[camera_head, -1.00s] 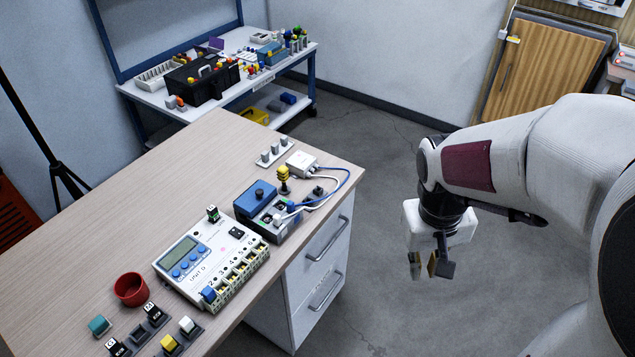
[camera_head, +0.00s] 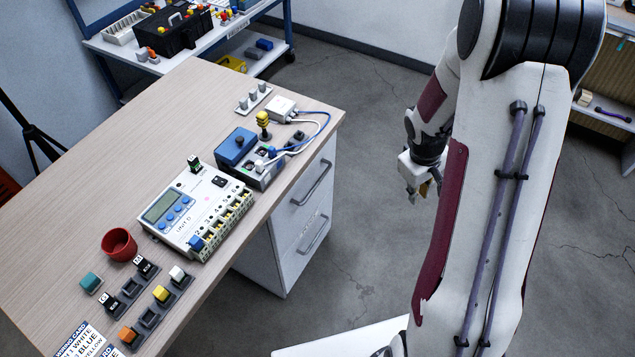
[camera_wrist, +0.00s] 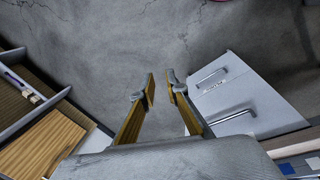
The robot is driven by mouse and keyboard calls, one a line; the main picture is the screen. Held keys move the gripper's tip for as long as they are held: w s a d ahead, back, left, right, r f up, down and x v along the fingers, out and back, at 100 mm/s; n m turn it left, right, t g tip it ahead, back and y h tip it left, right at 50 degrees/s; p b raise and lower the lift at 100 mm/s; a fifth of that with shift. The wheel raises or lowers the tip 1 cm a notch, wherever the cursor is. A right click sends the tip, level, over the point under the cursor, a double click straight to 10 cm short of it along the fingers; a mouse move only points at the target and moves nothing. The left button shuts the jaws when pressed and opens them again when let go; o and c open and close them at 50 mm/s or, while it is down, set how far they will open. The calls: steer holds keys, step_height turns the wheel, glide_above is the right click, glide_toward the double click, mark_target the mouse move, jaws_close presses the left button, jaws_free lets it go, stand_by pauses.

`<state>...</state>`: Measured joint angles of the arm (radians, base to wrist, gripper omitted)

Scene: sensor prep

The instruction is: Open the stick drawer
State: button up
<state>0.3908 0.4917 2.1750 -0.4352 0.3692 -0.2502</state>
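A white drawer cabinet (camera_head: 284,262) stands under the right side of the wooden desk. It has an upper bar handle (camera_head: 320,183) and a lower bar handle (camera_head: 313,235). In the wrist view, the drawer fronts (camera_wrist: 262,92) are at the right, and a small label (camera_wrist: 214,87) between the handles is too small to read. My gripper (camera_head: 417,195) hangs over open floor to the right of the cabinet, clear of both handles. In the wrist view, its fingers (camera_wrist: 161,90) are apart with nothing between them. Both drawers look shut.
The desktop (camera_head: 110,180) carries a white control unit (camera_head: 195,215), a blue box (camera_head: 237,147) with cables, a red cup (camera_head: 118,244) and small blocks. A wooden shelf unit (camera_wrist: 45,145) shows at the wrist view's left. The floor between cabinet and arm is clear.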

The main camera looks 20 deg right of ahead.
steer(key=w+d+f+n+t, duration=0.1)
steer(key=w+d+f+n, duration=0.25)
steer(key=f, duration=0.55)
steer(key=n+t+y, duration=0.9)
steer(key=n+y, duration=0.4)
steer(key=n, duration=0.7)
glide_toward(317, 182)
steer(key=w+a+f, duration=0.1)
steer(key=shift+w+a+f+n, duration=0.2)
steer(key=shift+w+n, duration=0.05)
steer(key=shift+a, duration=0.1)
steer(key=shift+x, duration=3.8)
